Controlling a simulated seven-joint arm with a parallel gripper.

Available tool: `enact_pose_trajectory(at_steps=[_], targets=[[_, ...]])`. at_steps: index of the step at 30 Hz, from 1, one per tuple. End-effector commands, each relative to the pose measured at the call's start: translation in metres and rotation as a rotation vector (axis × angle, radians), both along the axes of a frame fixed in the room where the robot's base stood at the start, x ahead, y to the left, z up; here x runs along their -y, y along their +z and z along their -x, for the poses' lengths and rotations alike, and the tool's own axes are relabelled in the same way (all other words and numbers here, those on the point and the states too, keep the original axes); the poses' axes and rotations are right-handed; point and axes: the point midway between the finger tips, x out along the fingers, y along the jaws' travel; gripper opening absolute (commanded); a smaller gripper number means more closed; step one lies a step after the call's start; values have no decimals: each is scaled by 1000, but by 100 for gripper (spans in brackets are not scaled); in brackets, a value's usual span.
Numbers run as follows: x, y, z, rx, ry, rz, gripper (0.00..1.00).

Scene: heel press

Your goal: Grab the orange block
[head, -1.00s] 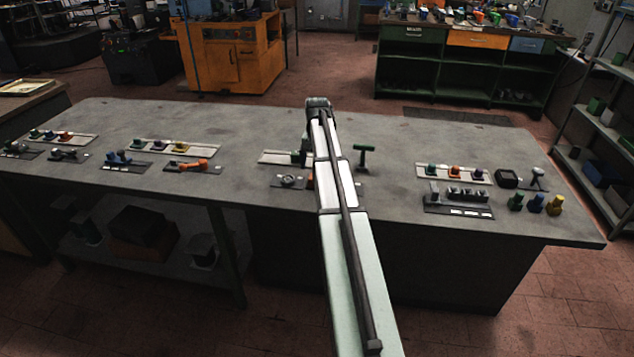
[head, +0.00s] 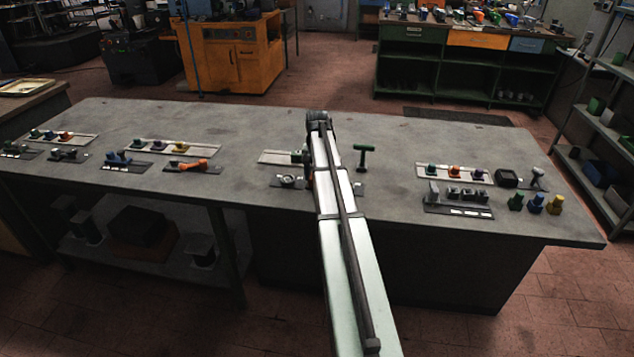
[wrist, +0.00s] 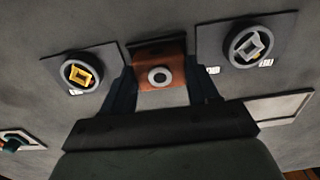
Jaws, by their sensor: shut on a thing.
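The orange block (wrist: 178,49) sits between the two dark fingers of my gripper (wrist: 160,72) in the wrist view. It has a pale grey ring with a dark centre on its near face. The fingers are shut on its sides. Behind its upper part the wrist view shows a dark plate edge, and I cannot tell the gap to the bench.
In the wrist view, a dial with a yellow centre (wrist: 80,74) lies left and a dial with a silver centre (wrist: 248,47) right, both on dark plates. In the head view a green T-shaped post (head: 363,158) stands close right of my arm. The grey bench (head: 240,130) is bare behind.

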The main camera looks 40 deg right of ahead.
Motion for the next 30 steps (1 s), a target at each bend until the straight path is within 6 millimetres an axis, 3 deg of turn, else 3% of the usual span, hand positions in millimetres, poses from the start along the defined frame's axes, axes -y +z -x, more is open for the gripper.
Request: enact_pose_trajectory(at_steps=[9,20,30], targets=[[0,0,0,0,0,0,20],[0,8,0,1,0,1,20],[1,61,-1,2,0,1,20]])
